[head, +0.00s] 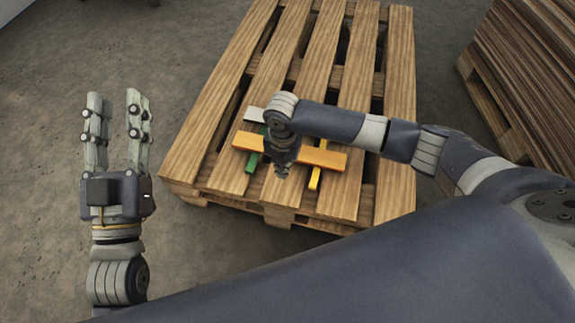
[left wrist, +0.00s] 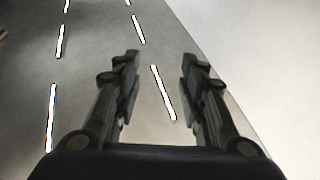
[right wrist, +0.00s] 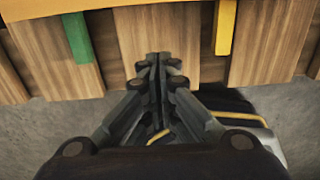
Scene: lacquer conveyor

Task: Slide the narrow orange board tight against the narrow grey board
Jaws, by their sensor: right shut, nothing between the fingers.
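The narrow orange board (head: 321,157) lies across a green strip (head: 252,161) and a yellow strip (head: 315,180) on the pallet. My right wrist hides its middle in the head view. The narrow grey board (head: 253,114) lies beyond it, apart from it at the left end; the rest is mostly hidden by my right arm. My right gripper (head: 282,171) is shut and empty, pointing down at the orange board's near side. In the right wrist view its closed fingertips (right wrist: 157,58) are over pallet slats, between the strips. My left gripper (head: 117,100) is open and empty, left of the pallet.
The wooden pallet (head: 383,170) has open gaps between its slats. A stack of brown boards (head: 525,75) stands on another pallet at the right. Bare concrete floor (head: 185,50) lies left of the pallet.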

